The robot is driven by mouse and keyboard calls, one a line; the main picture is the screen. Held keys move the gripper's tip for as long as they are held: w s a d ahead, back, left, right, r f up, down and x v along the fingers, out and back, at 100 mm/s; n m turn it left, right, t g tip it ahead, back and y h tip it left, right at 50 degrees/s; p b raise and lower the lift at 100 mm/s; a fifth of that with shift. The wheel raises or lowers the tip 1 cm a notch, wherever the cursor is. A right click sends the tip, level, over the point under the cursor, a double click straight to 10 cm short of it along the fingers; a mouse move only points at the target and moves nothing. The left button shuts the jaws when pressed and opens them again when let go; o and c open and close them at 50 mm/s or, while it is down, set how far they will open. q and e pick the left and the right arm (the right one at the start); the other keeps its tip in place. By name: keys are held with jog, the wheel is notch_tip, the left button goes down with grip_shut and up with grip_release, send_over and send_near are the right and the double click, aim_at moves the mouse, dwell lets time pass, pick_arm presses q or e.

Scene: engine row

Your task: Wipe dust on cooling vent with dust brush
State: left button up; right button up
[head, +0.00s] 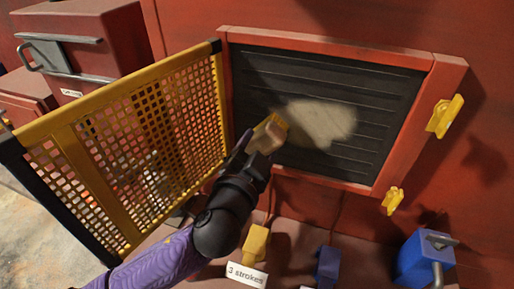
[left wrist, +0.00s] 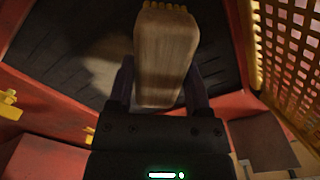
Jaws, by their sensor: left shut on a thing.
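The cooling vent (head: 375,95) is a dark slatted panel in a red frame. A pale dust patch (head: 318,120) lies across its middle. My left gripper (head: 252,150) is shut on the dust brush (head: 266,136), a wooden block with yellow bristles. The brush is at the left edge of the dust patch; whether the bristles touch the vent is unclear. In the left wrist view the brush (left wrist: 165,60) stands between the fingers of my left gripper (left wrist: 160,95), with the dark vent (left wrist: 60,60) behind it. My right gripper is not in view.
A yellow mesh gate (head: 130,150) stands open left of the vent. Yellow latches (head: 445,116) sit on the frame's right side. Below are a yellow block (head: 256,243), a sign reading "3 strokes" (head: 246,275), a blue block (head: 328,264) and a blue container (head: 425,258) with a handle.

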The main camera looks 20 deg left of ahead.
pick_arm(q)
jog(key=shift+w, duration=0.8)
